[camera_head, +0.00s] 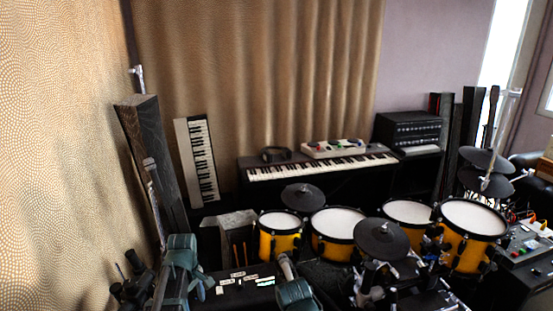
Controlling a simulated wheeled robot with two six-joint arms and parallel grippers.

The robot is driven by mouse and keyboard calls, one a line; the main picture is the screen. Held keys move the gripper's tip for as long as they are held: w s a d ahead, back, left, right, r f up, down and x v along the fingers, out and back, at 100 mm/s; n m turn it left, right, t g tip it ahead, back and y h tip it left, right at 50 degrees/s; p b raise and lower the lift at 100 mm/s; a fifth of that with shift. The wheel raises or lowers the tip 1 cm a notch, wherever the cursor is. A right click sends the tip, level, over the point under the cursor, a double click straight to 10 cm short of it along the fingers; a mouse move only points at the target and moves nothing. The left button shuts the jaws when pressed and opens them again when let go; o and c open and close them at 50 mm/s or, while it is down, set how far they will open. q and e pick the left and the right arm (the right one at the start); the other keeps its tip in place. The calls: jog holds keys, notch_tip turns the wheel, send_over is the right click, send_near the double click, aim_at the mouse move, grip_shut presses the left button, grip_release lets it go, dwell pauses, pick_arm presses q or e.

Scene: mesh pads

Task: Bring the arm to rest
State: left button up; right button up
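Two grey-green parts of my own arms show at the bottom of the head view, one left of centre and one near the middle. I make out no fingertips of either gripper. The drum kit with pale mesh pads stands at the lower right. Its yellow-shelled drums include a left one (280,222), a middle one (338,222) and a large right one (473,219). Dark cymbal pads (382,240) stand among them. I see no arm part touching the drums.
A keyboard (318,168) stands behind the drums, with a white device (334,148) on top. A second keyboard (197,161) leans upright by the curtain (260,70). A black amplifier (408,131) is at the back right. A dark-topped case with labels (241,289) lies between my arm parts.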

pick_arm(q)
jog(key=s+d+m+y, duration=0.1)
jog(key=s+d+m, duration=1.4)
jog(key=d+m, duration=0.3)
notch_tip(320, 180, up, 13)
jog(key=n+p, duration=0.1)
jog(key=p, duration=1.2)
jog(key=shift+d+r, duration=0.15)
jog(key=shift+d, duration=0.15)
